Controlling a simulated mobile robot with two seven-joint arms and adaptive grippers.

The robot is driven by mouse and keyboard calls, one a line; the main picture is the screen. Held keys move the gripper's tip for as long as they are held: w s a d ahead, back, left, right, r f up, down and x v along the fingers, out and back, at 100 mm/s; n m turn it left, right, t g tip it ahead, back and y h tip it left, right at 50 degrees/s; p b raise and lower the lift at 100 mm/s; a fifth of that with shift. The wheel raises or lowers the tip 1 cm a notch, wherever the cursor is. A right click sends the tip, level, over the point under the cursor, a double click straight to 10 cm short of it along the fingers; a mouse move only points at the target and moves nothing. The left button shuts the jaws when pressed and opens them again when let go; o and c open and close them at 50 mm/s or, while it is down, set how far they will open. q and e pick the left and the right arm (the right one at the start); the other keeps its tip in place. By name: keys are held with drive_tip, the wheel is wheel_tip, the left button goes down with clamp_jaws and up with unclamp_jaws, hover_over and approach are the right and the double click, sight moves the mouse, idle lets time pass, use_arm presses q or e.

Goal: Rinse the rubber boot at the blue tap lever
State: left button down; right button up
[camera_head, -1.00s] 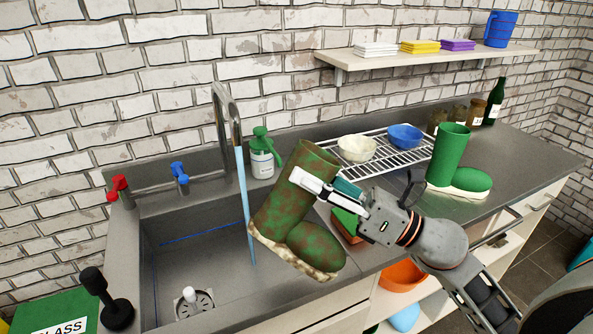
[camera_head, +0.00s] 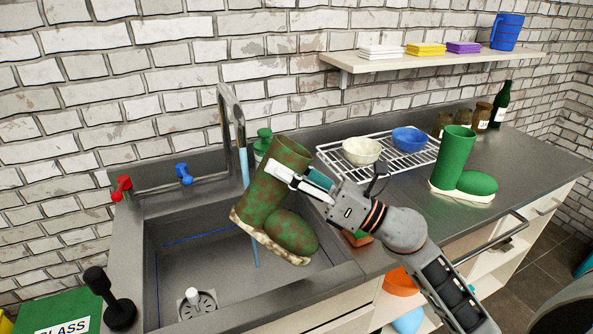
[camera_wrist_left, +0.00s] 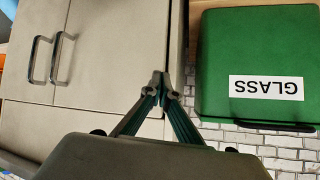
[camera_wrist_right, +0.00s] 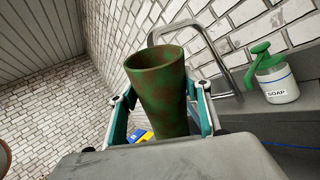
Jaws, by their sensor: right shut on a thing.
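The rubber boot (camera_head: 270,190), green with brown dirt patches, is tilted over the front right of the sink (camera_head: 185,250). My right gripper (camera_head: 285,175) is shut on its shaft; the right wrist view shows the shaft (camera_wrist_right: 160,95) between the fingers. The blue tap lever (camera_head: 184,174) and the red tap lever (camera_head: 122,187) are at the sink's back left. A blue water stream (camera_head: 244,165) falls from the tap spout (camera_head: 232,105); the boot hides part of it, and I cannot tell if they touch. My left gripper (camera_wrist_left: 160,82) has its fingertips together, empty, in the left wrist view.
A clean green boot (camera_head: 457,160) stands on the counter right of the rack (camera_head: 335,158) with two bowls. A soap bottle (camera_wrist_right: 272,75) stands behind the held boot. A plug (camera_head: 193,297) stands in the sink. A green GLASS bin (camera_wrist_left: 255,50) is at lower left.

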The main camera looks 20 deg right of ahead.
drive_tip(key=shift+w+a+f+b, duration=0.1)
drive_tip(key=shift+w+a, duration=0.15)
drive_tip(key=shift+w, duration=0.35)
drive_tip(key=shift+w+a+f+b, duration=0.1)
drive_tip(key=shift+w+a+f, duration=0.1)
drive_tip(key=shift+w, duration=0.4)
drive_tip(key=shift+w+a+f+b, duration=0.1)
drive_tip(key=shift+w+a, duration=0.15)
drive_tip(key=shift+w, duration=0.35)
drive_tip(key=shift+w+a+f, duration=0.1)
drive_tip(key=shift+w+a, duration=0.15)
drive_tip(key=shift+w, duration=0.3)
drive_tip(key=shift+w+a+f, duration=0.1)
drive_tip(key=shift+w+a, duration=0.1)
drive_tip(key=shift+w, duration=0.3)
drive_tip(key=shift+w+d+b, duration=0.1)
drive_tip(key=shift+d+b, duration=0.05)
drive_tip(key=shift+b, duration=0.2)
drive_tip(key=shift+w+d, duration=0.15)
drive_tip(key=shift+d, duration=0.25)
drive_tip(key=shift+a+r, duration=0.1)
drive_tip(key=shift+a, duration=0.1)
drive_tip(key=shift+s+a, duration=0.25)
drive_tip(key=shift+a, duration=0.15)
drive_tip(key=shift+w+d, duration=0.1)
drive_tip(key=shift+d, duration=0.1)
